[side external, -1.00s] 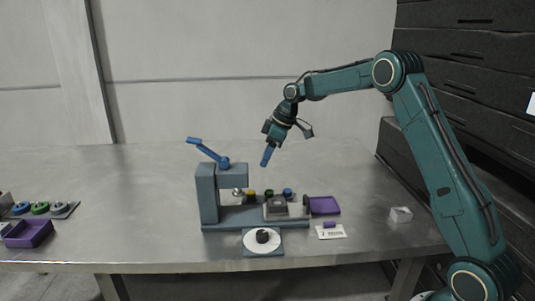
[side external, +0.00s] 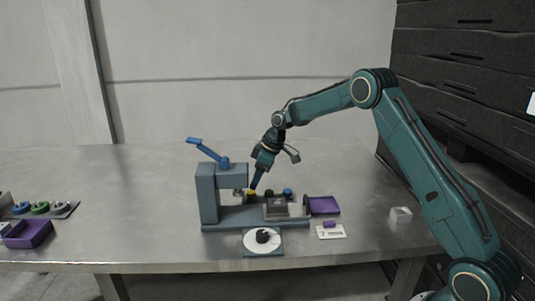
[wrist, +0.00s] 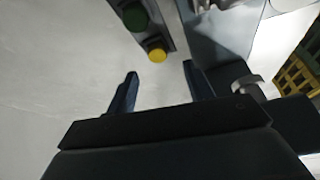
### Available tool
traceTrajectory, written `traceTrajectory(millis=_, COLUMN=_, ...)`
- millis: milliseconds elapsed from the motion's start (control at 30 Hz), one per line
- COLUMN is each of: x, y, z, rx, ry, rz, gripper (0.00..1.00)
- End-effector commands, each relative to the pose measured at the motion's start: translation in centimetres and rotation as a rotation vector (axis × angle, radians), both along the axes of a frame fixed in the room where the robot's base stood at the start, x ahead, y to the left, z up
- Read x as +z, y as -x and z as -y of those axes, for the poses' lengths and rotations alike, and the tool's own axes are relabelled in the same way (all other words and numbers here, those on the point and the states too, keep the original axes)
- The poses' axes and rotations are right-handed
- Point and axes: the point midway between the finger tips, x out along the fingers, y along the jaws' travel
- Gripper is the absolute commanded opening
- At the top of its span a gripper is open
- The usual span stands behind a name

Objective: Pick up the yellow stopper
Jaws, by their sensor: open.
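The yellow stopper (side external: 251,194) stands in a row behind the grey-blue press machine's base. It also shows in the wrist view (wrist: 157,54), at the end of a dark strip beside a green stopper (wrist: 134,17). My gripper (side external: 255,186) is low over the row, its fingertips close above the yellow stopper in the side view. In the wrist view my gripper (wrist: 158,80) has its two fingers apart with nothing between them. The yellow stopper is just beyond the fingertips there, roughly midway between them. Whether the fingers touch it cannot be told.
The press (side external: 207,194) with its blue lever (side external: 208,150) stands just left of my gripper. Green (side external: 269,194) and blue (side external: 287,193) stoppers are to the right. A purple tray (side external: 324,205) and a round white dial (side external: 262,240) are nearby. The table behind is clear.

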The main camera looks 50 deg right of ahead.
Motion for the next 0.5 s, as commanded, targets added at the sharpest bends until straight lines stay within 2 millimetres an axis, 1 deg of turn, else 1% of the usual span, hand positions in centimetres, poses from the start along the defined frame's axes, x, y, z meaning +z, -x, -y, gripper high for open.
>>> traceTrajectory(millis=167, x=-0.8, y=-0.3, z=-0.1, rx=0.000, ry=0.000, rz=-0.001, gripper=0.52)
traceTrajectory(millis=500, x=-4.2, y=-1.5, z=-0.7, rx=-0.001, ry=-0.001, rz=-0.002, gripper=0.52)
